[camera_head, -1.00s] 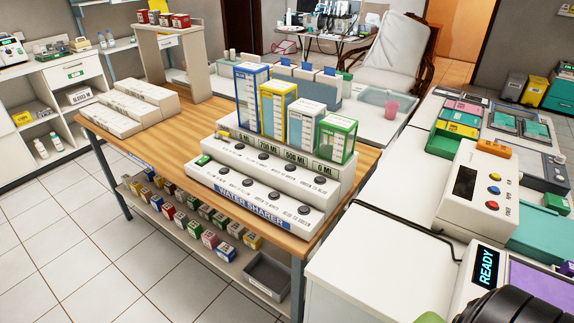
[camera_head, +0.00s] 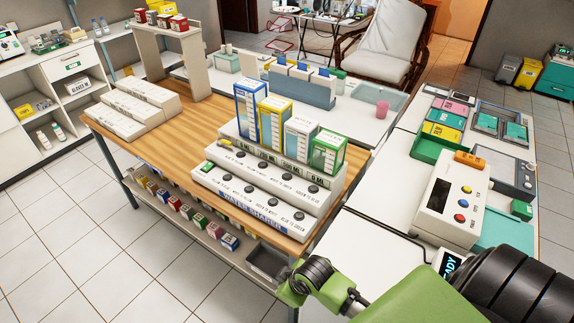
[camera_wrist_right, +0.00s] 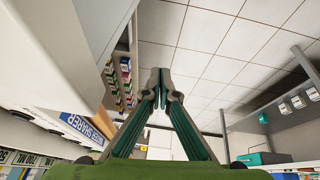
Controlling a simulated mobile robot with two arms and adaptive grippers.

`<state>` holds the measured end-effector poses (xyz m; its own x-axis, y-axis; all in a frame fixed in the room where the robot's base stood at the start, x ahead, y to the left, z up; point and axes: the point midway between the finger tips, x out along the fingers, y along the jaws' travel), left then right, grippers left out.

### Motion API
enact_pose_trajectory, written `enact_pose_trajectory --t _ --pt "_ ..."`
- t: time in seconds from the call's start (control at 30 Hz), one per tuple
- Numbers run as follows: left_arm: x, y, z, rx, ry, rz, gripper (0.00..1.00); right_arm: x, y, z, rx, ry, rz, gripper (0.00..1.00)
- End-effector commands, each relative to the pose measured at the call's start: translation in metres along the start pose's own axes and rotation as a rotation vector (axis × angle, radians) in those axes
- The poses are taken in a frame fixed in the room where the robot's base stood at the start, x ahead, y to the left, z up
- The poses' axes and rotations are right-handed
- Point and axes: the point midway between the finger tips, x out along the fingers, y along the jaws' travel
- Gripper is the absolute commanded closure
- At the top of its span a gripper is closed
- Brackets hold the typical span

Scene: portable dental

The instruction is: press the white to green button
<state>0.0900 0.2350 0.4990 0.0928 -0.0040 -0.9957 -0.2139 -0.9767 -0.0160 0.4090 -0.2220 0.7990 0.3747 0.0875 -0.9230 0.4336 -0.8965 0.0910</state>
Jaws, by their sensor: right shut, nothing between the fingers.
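The water sharer (camera_head: 262,222) is a white stepped unit on the wooden table, with two rows of dark round buttons. The button captions are too small to tell surely which one is white to green. On its top stand a blue-framed container (camera_head: 248,112), a yellow-framed one (camera_head: 272,128), a white-framed one (camera_head: 299,137) and a green-framed one (camera_head: 327,152). My right arm comes in from the lower right, in front of the unit. My right gripper (camera_wrist_right: 160,76) is shut and empty in the right wrist view, apart from the unit. My left gripper is out of view.
White stepped blocks (camera_head: 130,111) and a raised shelf (camera_head: 168,30) stand on the table's left part. A low shelf with small coloured boxes (camera_head: 200,222) runs below. A control box (camera_head: 446,200) stands on the right counter. Bare wood (camera_head: 195,125) lies behind the unit.

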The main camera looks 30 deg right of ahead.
Motion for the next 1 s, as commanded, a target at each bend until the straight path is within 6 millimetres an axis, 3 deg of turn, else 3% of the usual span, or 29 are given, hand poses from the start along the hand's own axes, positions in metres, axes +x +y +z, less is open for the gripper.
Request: enact_pose_trajectory --t 0.03,0.2,0.37,0.5,0.7,0.83,1.0 --pt "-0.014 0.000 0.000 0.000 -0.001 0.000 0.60 -0.026 0.008 -0.021 -0.033 0.022 0.004 1.00" --pt "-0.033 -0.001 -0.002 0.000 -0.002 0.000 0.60 -0.072 0.045 -0.085 -0.187 0.095 0.014 1.00" --pt "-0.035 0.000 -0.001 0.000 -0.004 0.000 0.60 -0.075 0.113 -0.138 -0.319 0.159 0.057 1.00" --pt "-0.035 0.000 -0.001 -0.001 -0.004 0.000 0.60 -0.082 0.189 -0.178 -0.379 0.215 0.123 1.00" --pt "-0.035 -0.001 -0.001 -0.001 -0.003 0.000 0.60 -0.109 0.283 -0.216 -0.406 0.278 0.223 1.00" --pt "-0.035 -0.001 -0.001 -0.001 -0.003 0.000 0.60 -0.123 0.316 -0.226 -0.407 0.301 0.262 1.00" --pt "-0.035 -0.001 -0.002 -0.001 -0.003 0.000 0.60 -0.130 0.330 -0.230 -0.408 0.310 0.279 1.00"
